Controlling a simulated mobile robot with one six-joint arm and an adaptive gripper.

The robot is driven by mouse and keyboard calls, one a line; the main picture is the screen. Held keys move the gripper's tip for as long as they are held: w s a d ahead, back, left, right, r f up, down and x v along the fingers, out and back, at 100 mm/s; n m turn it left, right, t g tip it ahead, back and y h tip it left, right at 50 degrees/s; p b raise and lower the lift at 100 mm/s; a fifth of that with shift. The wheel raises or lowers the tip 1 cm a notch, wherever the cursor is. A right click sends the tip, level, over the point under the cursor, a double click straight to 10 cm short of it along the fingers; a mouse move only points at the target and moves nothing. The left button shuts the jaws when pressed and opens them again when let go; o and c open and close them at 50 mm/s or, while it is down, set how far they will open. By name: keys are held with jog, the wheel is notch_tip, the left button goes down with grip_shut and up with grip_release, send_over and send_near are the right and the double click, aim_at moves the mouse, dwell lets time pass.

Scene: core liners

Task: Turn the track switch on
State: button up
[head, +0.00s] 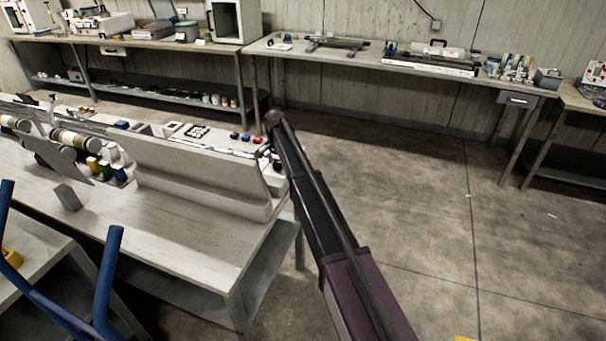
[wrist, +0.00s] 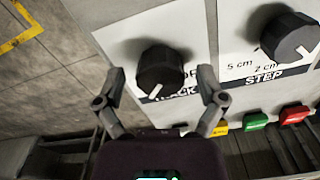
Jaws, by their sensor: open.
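The track switch (wrist: 160,72) is a black round knob on a white panel plate in the wrist view. Its white pointer mark faces down and slightly left in the picture. The label below it reads "TRACK", partly covered. Lettering right of the knob is partly hidden by a finger. My gripper (wrist: 162,84) is open, with one finger on each side of the knob. I cannot tell whether either finger touches it. In the head view my arm reaches to the panel's right end, and the knob cannot be made out there.
A second black knob (wrist: 288,38), labelled "STEP", sits to the right. Yellow (wrist: 220,128), green (wrist: 255,122) and red (wrist: 294,115) buttons lie below the plates. In the head view a white bench (head: 180,240) stands left of my arm; the floor (head: 430,200) to the right is clear.

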aim_at(277, 162)
jog(key=shift+n, duration=2.2)
jog(key=n, duration=1.3)
jog(key=shift+a+n, duration=0.1)
jog(key=shift+n, duration=0.2)
notch_tip(277, 162, up, 14)
jog(key=p, duration=1.4)
jog(key=s+d+f+m+b, duration=0.2)
jog(key=s+d+m, duration=0.1)
jog(key=s+d, duration=0.6)
jog(key=s+d+f+m+b, duration=0.3)
jog(key=s+d, duration=0.7)
jog(key=s, duration=0.4)
jog(key=shift+s+d+f+m+b, duration=0.25)
jog(key=shift+s+f+m+b, duration=0.05)
jog(key=shift+s+f+b, duration=0.1)
